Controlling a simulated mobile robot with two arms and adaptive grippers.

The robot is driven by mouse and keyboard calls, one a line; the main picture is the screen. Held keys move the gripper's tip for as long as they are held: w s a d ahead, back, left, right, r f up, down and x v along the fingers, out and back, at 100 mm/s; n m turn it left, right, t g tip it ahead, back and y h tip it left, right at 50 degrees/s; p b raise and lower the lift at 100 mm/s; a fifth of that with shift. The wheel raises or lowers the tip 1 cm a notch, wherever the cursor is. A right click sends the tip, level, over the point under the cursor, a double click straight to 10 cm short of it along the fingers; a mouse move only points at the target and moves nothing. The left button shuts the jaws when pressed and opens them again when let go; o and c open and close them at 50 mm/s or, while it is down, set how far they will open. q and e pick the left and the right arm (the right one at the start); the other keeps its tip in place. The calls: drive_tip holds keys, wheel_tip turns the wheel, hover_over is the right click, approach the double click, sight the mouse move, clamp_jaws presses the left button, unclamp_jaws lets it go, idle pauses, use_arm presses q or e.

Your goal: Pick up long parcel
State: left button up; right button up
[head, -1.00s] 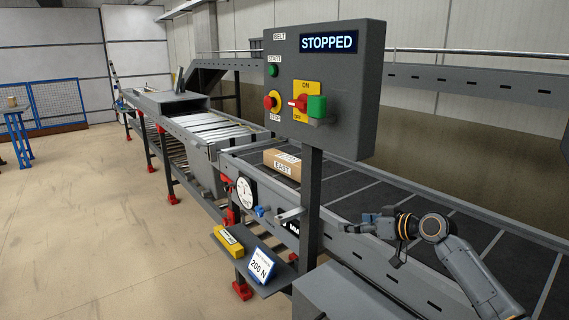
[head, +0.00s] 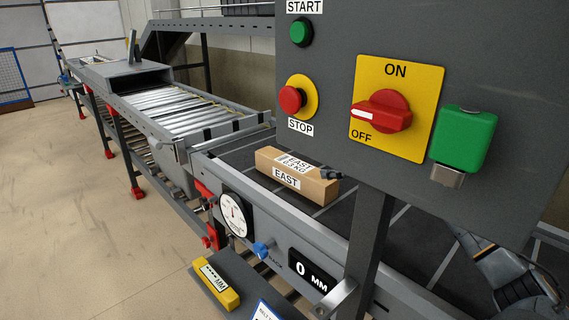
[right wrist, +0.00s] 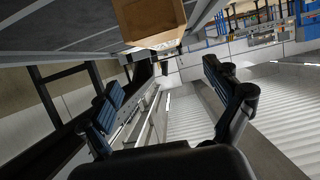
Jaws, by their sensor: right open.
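The long parcel (head: 297,180) is a brown cardboard box with white EAST labels. It lies on the dark belt in the middle of the head view. In the right wrist view the parcel (right wrist: 150,20) is at the top, beyond the fingers. My right gripper (right wrist: 162,78) is open with nothing between its fingers. In the head view a small dark piece shows at the parcel's right end, apparently a fingertip; contact cannot be told. The control panel hides most of this gripper, and part of my right arm shows at lower right. My left gripper is not in view.
The control panel (head: 450,55) with START, STOP and an ON/OFF switch stands close in front of the belt (head: 345,212). Its post (head: 366,255) rises right of the parcel. A roller section (head: 178,115) lies to the left. A dial gauge (head: 233,215) is on the belt's side.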

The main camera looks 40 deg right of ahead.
sight(299, 166)
drive_tip(key=x, duration=0.3)
drive_tip(key=shift+w+r, duration=0.2)
drive_tip(key=shift+w, duration=0.1)
drive_tip(key=p+x, duration=0.1)
drive_tip(key=x, duration=0.2)
drive_tip(key=shift+w+f, duration=0.2)
drive_tip(key=shift+w, duration=0.1)
drive_tip(key=shift+x, duration=0.8)
drive_tip(key=shift+w+a, duration=0.15)
drive_tip(key=shift+a, duration=0.05)
drive_tip(key=x, duration=0.2)
drive_tip(key=p+x, duration=0.1)
drive_tip(key=x, duration=0.2)
drive_tip(key=shift+a+p, duration=0.25)
drive_tip(key=shift+p, duration=0.05)
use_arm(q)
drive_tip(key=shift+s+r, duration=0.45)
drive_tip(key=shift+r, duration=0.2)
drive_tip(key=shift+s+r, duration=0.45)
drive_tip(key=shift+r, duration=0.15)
use_arm(e)
drive_tip(key=c, duration=1.4)
drive_tip(key=shift+c, duration=0.5)
